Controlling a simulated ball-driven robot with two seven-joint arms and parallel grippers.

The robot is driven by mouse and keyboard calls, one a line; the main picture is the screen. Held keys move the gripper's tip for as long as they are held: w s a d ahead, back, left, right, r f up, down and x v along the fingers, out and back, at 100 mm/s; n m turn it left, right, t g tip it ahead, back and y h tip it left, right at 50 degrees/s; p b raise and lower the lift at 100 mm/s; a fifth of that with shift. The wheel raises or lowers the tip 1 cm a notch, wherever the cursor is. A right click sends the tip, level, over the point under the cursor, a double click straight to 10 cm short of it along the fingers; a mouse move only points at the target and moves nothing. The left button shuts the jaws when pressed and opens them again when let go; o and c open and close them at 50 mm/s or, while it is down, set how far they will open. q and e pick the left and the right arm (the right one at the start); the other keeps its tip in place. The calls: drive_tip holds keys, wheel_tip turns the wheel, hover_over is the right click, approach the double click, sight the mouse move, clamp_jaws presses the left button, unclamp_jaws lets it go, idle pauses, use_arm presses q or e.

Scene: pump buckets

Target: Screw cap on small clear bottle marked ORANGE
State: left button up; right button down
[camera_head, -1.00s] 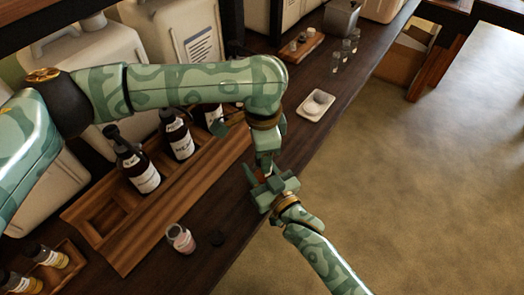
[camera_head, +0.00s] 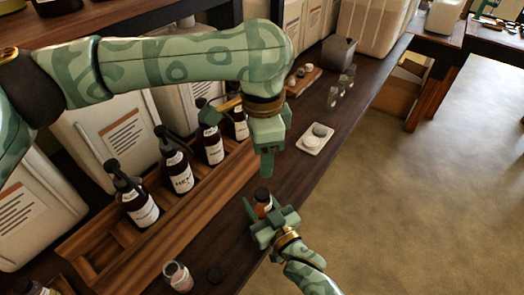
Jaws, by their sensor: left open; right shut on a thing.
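A small bottle with orange contents (camera_head: 264,209) stands upright in my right gripper (camera_head: 262,218) above the dark counter's front edge. A dark cap (camera_head: 263,194) sits on its top; how tightly, I cannot tell. The label is too small to read. My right gripper is shut on the bottle. My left gripper (camera_head: 268,172) is open and empty, pointing down just above the cap and apart from it.
A small bottle with pinkish contents (camera_head: 178,277) and a loose dark cap (camera_head: 215,275) are at the counter's front. Dark pump bottles (camera_head: 178,172) stand in a wooden rack (camera_head: 110,236). A white tray (camera_head: 314,139) lies behind the grippers.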

drive_tip(key=shift+r+p, duration=1.05)
